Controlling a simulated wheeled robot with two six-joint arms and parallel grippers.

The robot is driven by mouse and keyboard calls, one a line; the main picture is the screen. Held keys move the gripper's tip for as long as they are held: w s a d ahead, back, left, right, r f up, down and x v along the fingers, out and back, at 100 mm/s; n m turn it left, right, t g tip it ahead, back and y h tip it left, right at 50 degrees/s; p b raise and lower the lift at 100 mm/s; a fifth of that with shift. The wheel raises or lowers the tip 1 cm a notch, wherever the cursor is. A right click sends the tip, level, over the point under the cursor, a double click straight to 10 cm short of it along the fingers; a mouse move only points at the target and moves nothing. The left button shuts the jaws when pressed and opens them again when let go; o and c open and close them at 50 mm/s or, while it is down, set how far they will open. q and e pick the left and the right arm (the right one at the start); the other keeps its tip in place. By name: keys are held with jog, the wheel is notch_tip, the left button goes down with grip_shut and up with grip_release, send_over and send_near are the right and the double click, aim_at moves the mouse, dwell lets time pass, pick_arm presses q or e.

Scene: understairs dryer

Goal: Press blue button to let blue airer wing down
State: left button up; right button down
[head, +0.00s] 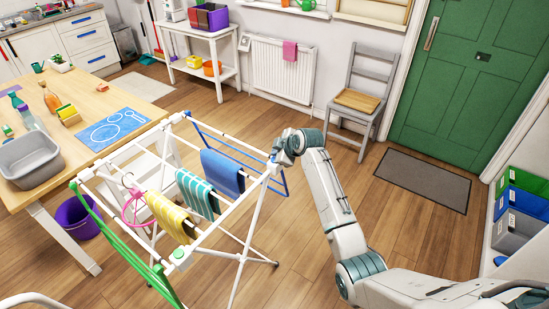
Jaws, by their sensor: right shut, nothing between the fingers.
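The white clothes airer (228,222) stands upright in the middle of the head view. Its blue wing (286,184) is on the far right side; blue bars run along that top rail and drop below it at the near corner. The green wing (115,240) is on the left side, with a green button (180,253) at its near corner. My right gripper (279,158) is shut and empty, at the airer's near right corner. It covers most of that corner, so the blue button is hidden or too small to tell, as is whether the fingertips touch it. My left gripper is out of view.
A blue towel (222,173), a teal striped towel (198,194) and a yellow striped towel (170,216) hang on the airer. A wooden table (90,102) stands left, a grey chair (361,98) behind. Open floor lies between the airer and the doormat (423,180).

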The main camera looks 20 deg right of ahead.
notch_tip(320, 180, up, 5)
jog(key=p, duration=0.4)
jog(key=shift+f, duration=0.1)
dwell(0.5)
